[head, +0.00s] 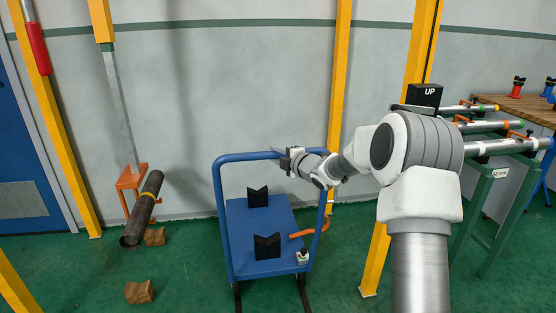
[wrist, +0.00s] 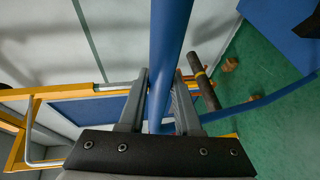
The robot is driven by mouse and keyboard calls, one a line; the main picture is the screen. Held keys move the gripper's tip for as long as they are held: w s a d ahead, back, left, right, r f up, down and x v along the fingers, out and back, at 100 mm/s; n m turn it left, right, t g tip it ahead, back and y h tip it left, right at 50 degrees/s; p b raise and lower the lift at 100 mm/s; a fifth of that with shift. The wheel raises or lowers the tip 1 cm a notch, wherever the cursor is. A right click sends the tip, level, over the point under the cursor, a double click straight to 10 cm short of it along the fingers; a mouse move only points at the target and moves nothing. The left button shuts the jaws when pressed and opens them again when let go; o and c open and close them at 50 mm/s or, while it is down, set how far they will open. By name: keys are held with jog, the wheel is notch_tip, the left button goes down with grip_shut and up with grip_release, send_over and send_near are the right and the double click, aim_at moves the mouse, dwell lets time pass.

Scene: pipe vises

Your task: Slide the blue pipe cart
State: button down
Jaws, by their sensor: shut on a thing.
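The blue pipe cart (head: 236,213) stands on the green floor in the middle of the head view. It has a flat blue deck, a blue tubular handle frame and two black V-shaped supports (head: 267,246) on the deck. My gripper (head: 284,152) is at the top bar of the handle. In the wrist view the blue handle bar (wrist: 170,45) runs between the two fingers (wrist: 160,100), and they are shut on it. The part of the bar behind my gripper is hidden in the head view.
A dark pipe (head: 143,209) with a yellow band leans at the left near brown blocks (head: 139,292). Yellow posts (head: 340,80) stand by the wall. A green rack (head: 480,195) with several pipes is at the right. The floor between cart and dark pipe is clear.

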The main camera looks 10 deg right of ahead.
jog(key=shift+w+r, duration=0.2)
jog(key=shift+w, duration=0.7)
jog(key=c, duration=0.6)
grip_release()
jog(key=shift+w+f, duration=0.1)
jog(key=p+v, duration=0.2)
jog(key=v, duration=1.5)
jog(key=shift+s+d+p, duration=0.15)
jog(key=shift+s+p, duration=0.05)
jog(key=shift+p, duration=0.15)
